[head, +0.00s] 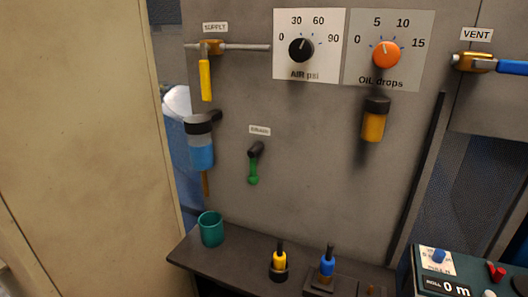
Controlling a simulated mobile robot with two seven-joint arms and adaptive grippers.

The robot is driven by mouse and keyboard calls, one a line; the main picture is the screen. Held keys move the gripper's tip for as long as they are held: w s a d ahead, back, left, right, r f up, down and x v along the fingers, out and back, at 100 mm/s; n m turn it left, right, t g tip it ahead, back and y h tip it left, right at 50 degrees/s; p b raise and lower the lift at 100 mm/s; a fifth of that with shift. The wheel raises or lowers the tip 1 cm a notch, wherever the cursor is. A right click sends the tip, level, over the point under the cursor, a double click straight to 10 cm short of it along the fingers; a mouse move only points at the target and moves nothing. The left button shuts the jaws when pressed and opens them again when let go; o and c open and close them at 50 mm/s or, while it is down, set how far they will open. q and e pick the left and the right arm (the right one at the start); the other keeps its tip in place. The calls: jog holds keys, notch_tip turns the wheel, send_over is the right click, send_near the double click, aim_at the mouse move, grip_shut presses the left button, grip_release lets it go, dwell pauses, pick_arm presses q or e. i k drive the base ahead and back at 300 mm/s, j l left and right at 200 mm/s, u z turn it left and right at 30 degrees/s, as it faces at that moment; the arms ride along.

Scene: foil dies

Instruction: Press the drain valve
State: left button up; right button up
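The drain valve (254,165) is on the grey panel in the head view, below a small white label (259,130) that seems to read DRAIN. It has a black pivot at the top and a green handle hanging down. Nothing touches it and nothing hides it. Neither of my grippers shows in this view.
Left of the valve hangs a bowl with blue liquid (201,155), above a green cup (211,229) on the dark shelf (232,262). The shelf also holds yellow (279,262) and blue (327,266) handled tools. A tan panel (80,140) stands at left.

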aim_at(253, 179)
jog(key=k+j+z, duration=0.3)
jog(key=j, duration=0.2)
jog(key=k+j+z, duration=0.3)
jog(key=k+j, duration=0.1)
